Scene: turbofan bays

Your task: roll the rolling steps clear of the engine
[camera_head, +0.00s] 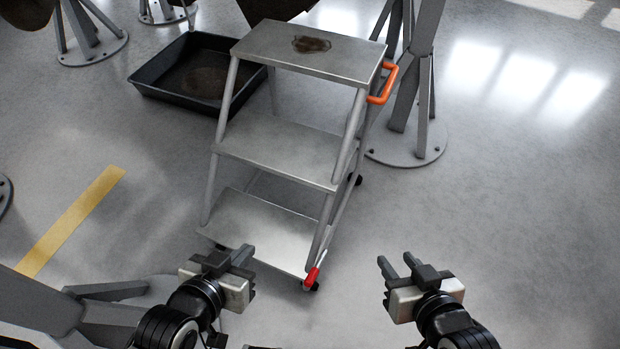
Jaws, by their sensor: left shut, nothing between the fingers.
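The rolling steps (283,148), a grey metal frame with three treads, stand upright on the floor in the middle of the head view. A dark brown stain marks the top tread. An orange handle (388,84) sticks out at the upper right side. A red-tipped lever (312,276) sits low at the near right leg, by a black caster. My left gripper (240,256) is shut and empty, just in front of the bottom tread's near left part. My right gripper (396,264) is open and empty, to the right of the lever and apart from the steps.
A black tray (150,92) with dark residue lies behind the steps at left. A grey stand (408,150) with a round bolted base is close behind the steps at right. Another stand (90,48) is at upper left. A yellow floor stripe (75,218) runs at left. The right floor is clear.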

